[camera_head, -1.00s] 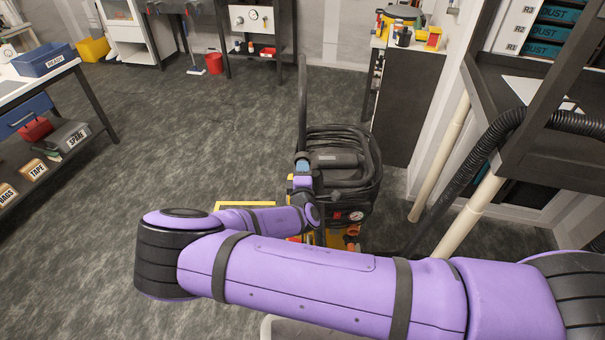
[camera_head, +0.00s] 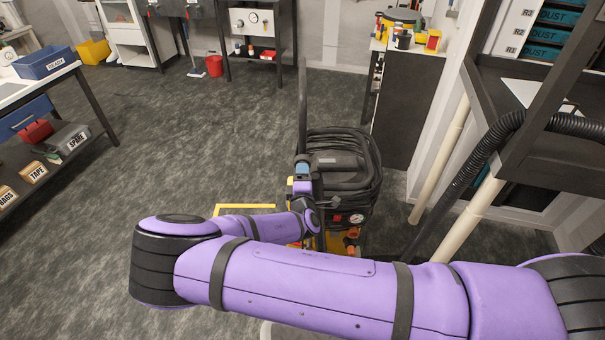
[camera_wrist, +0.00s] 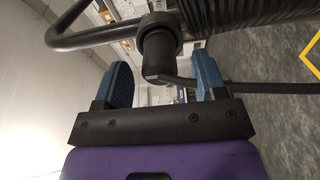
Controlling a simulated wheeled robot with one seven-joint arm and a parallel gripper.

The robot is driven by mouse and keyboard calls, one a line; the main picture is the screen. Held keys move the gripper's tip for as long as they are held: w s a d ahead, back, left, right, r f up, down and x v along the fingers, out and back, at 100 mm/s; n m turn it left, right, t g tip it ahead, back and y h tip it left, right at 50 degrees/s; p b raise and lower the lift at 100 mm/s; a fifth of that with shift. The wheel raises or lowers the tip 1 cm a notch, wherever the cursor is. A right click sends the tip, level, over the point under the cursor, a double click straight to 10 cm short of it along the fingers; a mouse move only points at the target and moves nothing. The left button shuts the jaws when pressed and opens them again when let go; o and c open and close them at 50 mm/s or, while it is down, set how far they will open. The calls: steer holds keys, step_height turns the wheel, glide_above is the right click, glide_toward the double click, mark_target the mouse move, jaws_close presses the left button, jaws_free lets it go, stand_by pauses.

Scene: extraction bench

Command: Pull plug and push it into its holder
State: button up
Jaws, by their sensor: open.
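My gripper (camera_wrist: 164,78) is open, its two blue fingertips apart. In the wrist view a short black cylindrical piece (camera_wrist: 159,56), which looks like the plug, stands between the fingers with a ringed collar at its top. It lies nearer the right finger; I cannot tell whether they touch. A thin dark cable (camera_wrist: 262,88) runs off to the right behind that finger. In the head view my gripper (camera_head: 303,170) is at the upright handle of a black machine (camera_head: 345,165). The plug cannot be made out there, and I cannot identify its holder.
The machine carries coiled black hose, a gauge (camera_head: 356,218) and a red switch. A bent black tube (camera_wrist: 90,37) crosses the wrist view close above the left finger. A dark cabinet (camera_head: 408,110) and pale pipes (camera_head: 470,217) stand to the right. Open floor (camera_head: 200,130) lies left.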

steer(key=s, duration=0.9)
steer(key=shift+a, duration=0.3)
steer(key=shift+w, duration=0.1)
steer(key=s+d+r+m+g+y, duration=0.1)
steer(key=d+r+m+g, duration=0.35)
steer(key=r, duration=0.65)
steer(key=s+d+r+m+g+y, duration=0.1)
steer(key=d+r+m+g+y, duration=0.25)
steer(key=r, duration=0.65)
steer(key=s+d+r+m+g+h, duration=0.1)
steer(key=d+r+m+g, duration=0.35)
steer(key=r, duration=0.65)
steer(key=s+d+r+m, duration=0.1)
steer(key=s+d+r, duration=0.3)
steer(key=s, duration=0.3)
steer(key=s+d+r+m+h, duration=0.1)
steer(key=s+d+r+m, duration=0.1)
steer(key=s+d+r, duration=0.2)
steer(key=s+d+r+m+h, duration=0.1)
steer(key=s+d+r, duration=0.4)
steer(key=s, duration=0.7)
step_height(320, 180, up, 3)
steer(key=shift+f, duration=0.2)
steer(key=shift+m, duration=0.25)
